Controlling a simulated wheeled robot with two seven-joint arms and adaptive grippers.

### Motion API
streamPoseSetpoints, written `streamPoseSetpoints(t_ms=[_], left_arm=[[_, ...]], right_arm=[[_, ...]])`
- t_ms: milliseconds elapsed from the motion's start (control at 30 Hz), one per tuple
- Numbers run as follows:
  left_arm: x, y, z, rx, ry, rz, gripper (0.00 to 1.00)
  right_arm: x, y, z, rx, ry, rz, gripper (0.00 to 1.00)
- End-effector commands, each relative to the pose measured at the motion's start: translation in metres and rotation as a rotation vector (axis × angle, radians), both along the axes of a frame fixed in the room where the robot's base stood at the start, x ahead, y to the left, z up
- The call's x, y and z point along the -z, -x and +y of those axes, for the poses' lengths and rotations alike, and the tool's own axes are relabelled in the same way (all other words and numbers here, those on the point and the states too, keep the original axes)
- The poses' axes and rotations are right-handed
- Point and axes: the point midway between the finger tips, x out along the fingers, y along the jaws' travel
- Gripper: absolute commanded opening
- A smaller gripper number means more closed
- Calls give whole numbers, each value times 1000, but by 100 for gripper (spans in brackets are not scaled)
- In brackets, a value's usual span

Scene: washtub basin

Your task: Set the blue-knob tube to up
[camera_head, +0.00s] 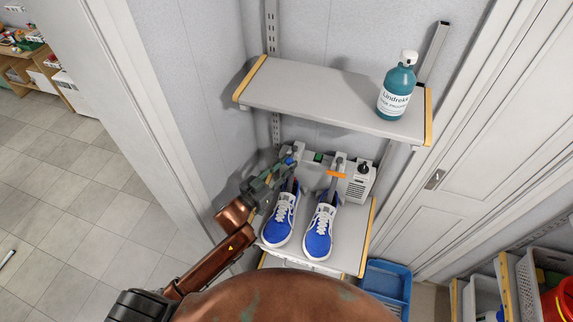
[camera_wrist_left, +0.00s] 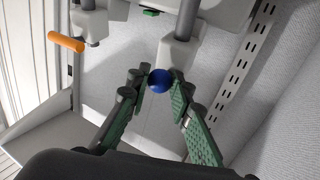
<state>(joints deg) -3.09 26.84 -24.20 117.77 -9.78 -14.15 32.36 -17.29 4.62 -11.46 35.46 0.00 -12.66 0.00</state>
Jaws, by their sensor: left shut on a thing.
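The blue knob (camera_wrist_left: 160,82) sits between the fingertips of my left gripper (camera_wrist_left: 157,80), at the white block (camera_wrist_left: 180,54) of a grey tube (camera_wrist_left: 187,18) in the left wrist view. The fingers are shut on the knob. In the head view my left gripper (camera_head: 284,168) reaches to the left part of the white shoe dryer (camera_head: 357,184), and its fingers largely hide the blue-knob tube. I cannot tell the tube's exact angle. A second tube with an orange knob (camera_head: 337,173) stands to the right; that knob also shows in the left wrist view (camera_wrist_left: 66,41). My right gripper is out of view.
Two blue-and-white shoes, left (camera_head: 280,219) and right (camera_head: 320,231), stand on the lower shelf (camera_head: 351,244) in front of the dryer. An upper shelf (camera_head: 310,94) above holds a teal bottle (camera_head: 397,84). A blue bin (camera_head: 386,280) is at the lower right.

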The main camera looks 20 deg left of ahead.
Motion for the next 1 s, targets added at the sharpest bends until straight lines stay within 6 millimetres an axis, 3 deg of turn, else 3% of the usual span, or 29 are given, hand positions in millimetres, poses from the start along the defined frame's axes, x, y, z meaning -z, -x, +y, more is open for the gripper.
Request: streamPoseSetpoints(t_ms=[333, 1000], left_arm=[[-12, -2, 0, 0, 1, -2, 0], [-120, -34, -1, 0, 1, -5, 0]], right_arm=[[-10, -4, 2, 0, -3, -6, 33], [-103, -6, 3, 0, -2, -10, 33]])
